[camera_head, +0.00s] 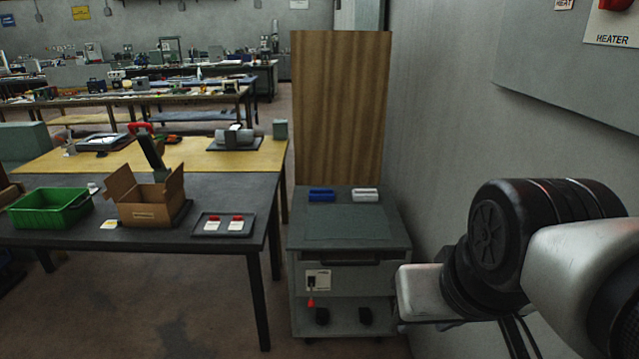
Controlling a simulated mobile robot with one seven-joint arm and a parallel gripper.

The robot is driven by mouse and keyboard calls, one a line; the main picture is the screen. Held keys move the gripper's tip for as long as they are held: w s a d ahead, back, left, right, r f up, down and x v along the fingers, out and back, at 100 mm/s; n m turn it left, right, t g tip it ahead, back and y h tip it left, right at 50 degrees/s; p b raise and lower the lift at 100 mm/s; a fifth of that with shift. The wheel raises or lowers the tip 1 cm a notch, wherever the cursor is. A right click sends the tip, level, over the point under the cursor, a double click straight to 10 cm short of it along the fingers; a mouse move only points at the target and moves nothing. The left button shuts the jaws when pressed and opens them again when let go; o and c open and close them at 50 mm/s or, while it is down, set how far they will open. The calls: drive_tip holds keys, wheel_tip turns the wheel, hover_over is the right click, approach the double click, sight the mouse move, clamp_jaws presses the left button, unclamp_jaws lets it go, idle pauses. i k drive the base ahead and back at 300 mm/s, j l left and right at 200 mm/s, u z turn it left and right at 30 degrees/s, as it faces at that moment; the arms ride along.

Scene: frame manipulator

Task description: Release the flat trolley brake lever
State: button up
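The flat trolley (349,260) is a grey cabinet-like cart in the middle, close to the right wall. Low on its front is a pale plate with a black switch-like part (316,281). A small red piece (311,302) hangs just below this plate and looks like the brake lever's tip. It is too small to tell its position. My arm enters from the right, and its pale end piece (424,292) is just right of the trolley, apart from the lever in the picture. No gripper fingers can be made out, and nothing held is visible.
A dark table (262,205) stands left of the trolley with a green crate (50,222), an open cardboard box (150,214) and a tray (210,235). Blue (321,194) and white (365,195) blocks sit on the trolley top. A wooden panel (340,100) rises behind. Floor in front is clear.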

sight(312, 304)
drive_tip(key=i+j, duration=0.2)
drive_tip(key=i, duration=0.2)
drive_tip(key=i+j, duration=0.2)
drive_tip(key=i, duration=0.2)
drive_tip(key=i+j, duration=0.2)
drive_tip(key=i, duration=0.2)
drive_tip(key=i+j, duration=0.25)
drive_tip(key=i, duration=0.15)
